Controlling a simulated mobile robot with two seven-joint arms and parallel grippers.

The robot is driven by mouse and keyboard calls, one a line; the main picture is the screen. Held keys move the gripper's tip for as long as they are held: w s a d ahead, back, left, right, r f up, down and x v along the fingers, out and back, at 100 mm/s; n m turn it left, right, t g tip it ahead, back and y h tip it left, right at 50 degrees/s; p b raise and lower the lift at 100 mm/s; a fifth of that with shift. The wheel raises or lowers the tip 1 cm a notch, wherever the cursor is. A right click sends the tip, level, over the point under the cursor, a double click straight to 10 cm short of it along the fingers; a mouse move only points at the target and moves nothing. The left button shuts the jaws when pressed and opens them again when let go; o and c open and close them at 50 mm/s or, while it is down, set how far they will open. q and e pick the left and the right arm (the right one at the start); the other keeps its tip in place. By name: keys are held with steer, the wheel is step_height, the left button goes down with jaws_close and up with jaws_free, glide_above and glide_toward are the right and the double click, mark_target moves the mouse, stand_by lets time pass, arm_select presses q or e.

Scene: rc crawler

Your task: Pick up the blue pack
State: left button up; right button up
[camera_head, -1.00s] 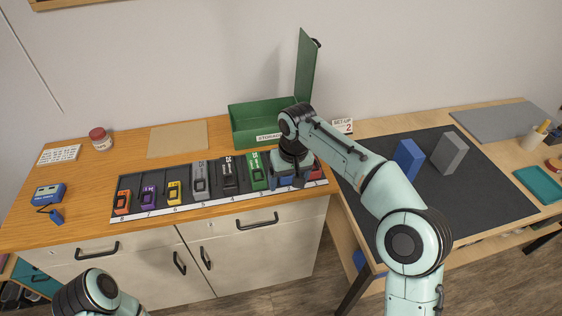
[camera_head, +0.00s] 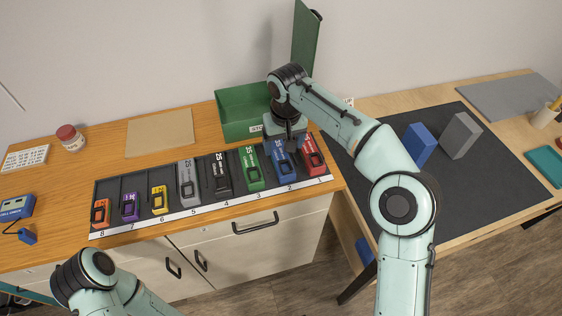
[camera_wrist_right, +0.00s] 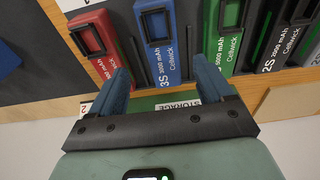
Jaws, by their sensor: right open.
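The blue pack (camera_head: 285,164) lies in slot 2 of the black numbered rack (camera_head: 203,193), between the red pack (camera_head: 313,156) and the green pack (camera_head: 251,168). In the right wrist view the blue pack (camera_wrist_right: 158,40) lies ahead of and between my two fingertips. My right gripper (camera_wrist_right: 163,78) is open and empty, with its blue fingers spread apart at the pack's far end. In the head view the right wrist partly hides the fingers and that end. Whether the fingers touch the pack I cannot tell. My left gripper is out of frame; only the left arm shows.
A green storage box (camera_head: 243,112) with its lid raised stands right behind the rack. Black, grey, yellow, purple and orange packs fill the slots to the left. A blue block (camera_head: 419,147) and a grey block (camera_head: 460,136) stand on the dark mat (camera_head: 440,190) at right.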

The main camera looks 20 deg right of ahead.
mark_target(281, 157)
steer(key=shift+w+f, duration=0.15)
steer(key=shift+f, duration=0.35)
steer(key=f, duration=0.3)
steer(key=f+b, duration=0.1)
steer(key=f, duration=0.1)
steer(key=shift+w+a, duration=0.15)
steer(key=shift+w, duration=0.15)
steer(key=shift+r, duration=0.1)
steer(key=c, duration=1.4)
